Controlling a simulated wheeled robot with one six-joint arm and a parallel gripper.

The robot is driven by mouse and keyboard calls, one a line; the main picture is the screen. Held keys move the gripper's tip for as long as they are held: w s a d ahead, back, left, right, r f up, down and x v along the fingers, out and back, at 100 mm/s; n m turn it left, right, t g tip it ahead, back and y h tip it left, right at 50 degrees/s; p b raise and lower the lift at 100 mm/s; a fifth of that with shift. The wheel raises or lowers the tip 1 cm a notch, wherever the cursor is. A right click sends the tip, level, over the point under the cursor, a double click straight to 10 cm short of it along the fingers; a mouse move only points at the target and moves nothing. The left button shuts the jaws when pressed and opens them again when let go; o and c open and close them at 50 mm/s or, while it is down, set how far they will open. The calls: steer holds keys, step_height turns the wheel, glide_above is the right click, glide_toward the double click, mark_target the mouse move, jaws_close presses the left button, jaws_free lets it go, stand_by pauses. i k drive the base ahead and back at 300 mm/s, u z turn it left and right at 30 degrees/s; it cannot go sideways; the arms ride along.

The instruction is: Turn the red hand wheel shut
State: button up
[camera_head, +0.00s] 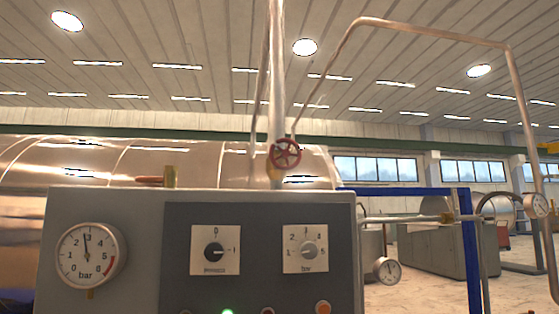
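The red hand wheel (286,154) is a small spoked wheel near the middle of the view. It sits on a brass valve body (275,172) at the foot of a vertical pipe (277,90), just above and behind the top edge of the control panel. The wheel's face is turned toward the camera. Whether the valve is open or shut cannot be told from the wheel. My gripper is not in view, and nothing touches the wheel.
A grey control box (140,250) with a pressure gauge (88,254) and two dial plates stands in front, below the wheel. A large metal vessel (60,165) lies behind it. A blue frame (467,240) and copper pipe (520,100) stand right. Floor at far right looks open.

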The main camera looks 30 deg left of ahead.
mark_target(285, 154)
steer(key=u, duration=0.55)
steer(key=i, duration=0.75)
steer(key=u, duration=0.65)
